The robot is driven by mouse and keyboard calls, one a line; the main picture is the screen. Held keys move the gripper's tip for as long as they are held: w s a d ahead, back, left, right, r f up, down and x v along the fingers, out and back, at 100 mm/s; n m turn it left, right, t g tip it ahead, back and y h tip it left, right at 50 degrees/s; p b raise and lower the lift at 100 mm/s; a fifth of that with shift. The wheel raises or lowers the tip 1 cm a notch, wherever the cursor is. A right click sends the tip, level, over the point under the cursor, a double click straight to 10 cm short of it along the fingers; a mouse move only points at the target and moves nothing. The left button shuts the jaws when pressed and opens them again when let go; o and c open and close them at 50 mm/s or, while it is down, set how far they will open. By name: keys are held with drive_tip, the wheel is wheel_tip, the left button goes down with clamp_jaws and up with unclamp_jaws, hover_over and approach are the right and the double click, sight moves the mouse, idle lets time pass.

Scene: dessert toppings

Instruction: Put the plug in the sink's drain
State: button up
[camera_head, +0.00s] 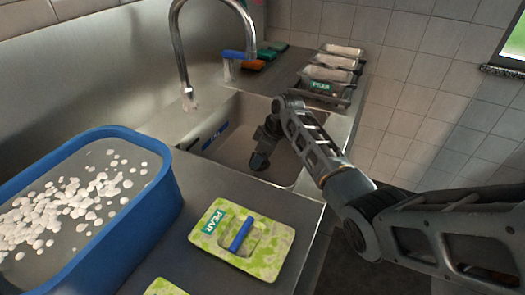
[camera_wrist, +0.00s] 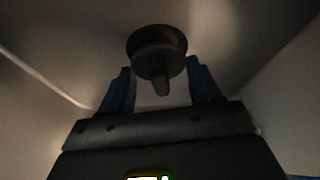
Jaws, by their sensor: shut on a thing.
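The plug (camera_wrist: 158,45) is a dark round disc with a short knob, seen in the wrist view just ahead of my palm. My gripper (camera_wrist: 162,84) has its two blue fingers on either side of the plug and is shut on it. In the head view my gripper (camera_head: 259,160) points down inside the steel sink (camera_head: 228,148), low in the basin. There the plug cannot be made out. The drain cannot be seen in either view, so I cannot tell how the plug lies relative to it.
A curved faucet (camera_head: 181,55) stands at the sink's back left. A blue tub (camera_head: 170,200) of white pieces and a green PEAR board with a blue handle (camera_head: 240,235) are in front. Black trays (camera_head: 322,92) line the counter behind the sink. Basin walls surround my gripper.

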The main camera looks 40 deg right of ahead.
drive_tip(key=shift+s+f+b, duration=0.1)
drive_tip(key=shift+f+b, duration=0.2)
drive_tip(key=shift+f, duration=0.5)
idle(0.7)
drive_tip(key=o, duration=1)
drive_tip(key=shift+f, duration=0.1)
drive_tip(key=shift+o, duration=0.6)
drive_tip(key=shift+s+a+f, duration=0.1)
drive_tip(key=shift+s, duration=0.05)
drive_tip(key=shift+a, duration=0.1)
drive_tip(key=shift+w+d+r+p, duration=0.1)
drive_tip(key=shift+d+r+p, duration=0.05)
drive_tip(key=shift+r+p, duration=2.3)
drive_tip(key=shift+w+d+r+p, duration=0.1)
drive_tip(key=shift+r+p, duration=1.7)
drive_tip(key=shift+r, duration=1.1)
